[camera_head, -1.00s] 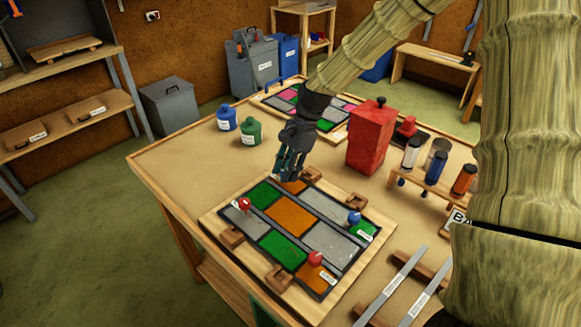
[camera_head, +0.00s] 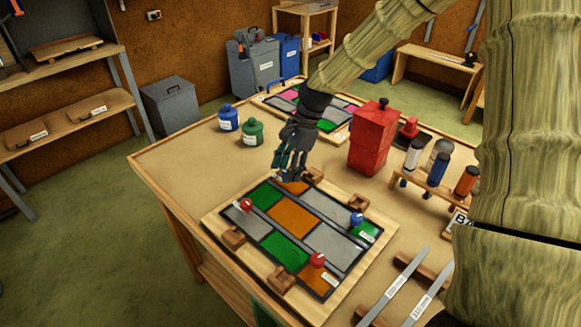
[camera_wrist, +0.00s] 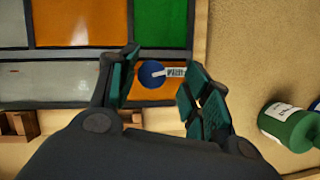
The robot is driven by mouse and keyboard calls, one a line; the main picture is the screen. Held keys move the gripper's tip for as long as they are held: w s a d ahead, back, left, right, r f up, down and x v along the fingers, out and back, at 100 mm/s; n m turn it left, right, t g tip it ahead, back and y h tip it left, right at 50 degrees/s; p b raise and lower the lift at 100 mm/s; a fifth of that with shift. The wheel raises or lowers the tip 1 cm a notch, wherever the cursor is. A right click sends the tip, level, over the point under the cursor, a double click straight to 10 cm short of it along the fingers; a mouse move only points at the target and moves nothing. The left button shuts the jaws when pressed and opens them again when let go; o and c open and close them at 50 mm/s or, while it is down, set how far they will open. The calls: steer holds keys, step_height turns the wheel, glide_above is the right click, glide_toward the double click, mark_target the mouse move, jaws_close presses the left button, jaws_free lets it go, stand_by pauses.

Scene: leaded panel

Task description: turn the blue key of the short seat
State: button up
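The leaded panel (camera_head: 316,238) lies on the workbench, with green, orange and grey panes between dark strips. In the wrist view a round blue key (camera_wrist: 152,74) with a white label (camera_wrist: 175,72) sits on an orange pane at the panel's edge. The label is too blurred to read. My gripper (camera_wrist: 160,66) is open, its teal-padded fingers to either side of this key and apart from it. In the head view my gripper (camera_head: 289,168) is over the panel's far corner and hides that key. Another blue key (camera_head: 357,219) is by the green pane at right.
Red keys (camera_head: 246,205) (camera_head: 318,260) sit on the panel, and wooden blocks (camera_head: 233,239) stand around it. A green jar (camera_head: 252,132) and a blue jar (camera_head: 228,118) stand left of my gripper. A red canister (camera_head: 372,140) and a bottle rack (camera_head: 432,186) stand to the right.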

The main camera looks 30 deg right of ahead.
steer(key=shift+s+d, duration=0.15)
steer(key=shift+s, duration=0.1)
steer(key=v, duration=1.1)
steer(key=shift+w+r, duration=0.15)
steer(key=shift+r, duration=0.25)
steer(key=shift+d, duration=0.2)
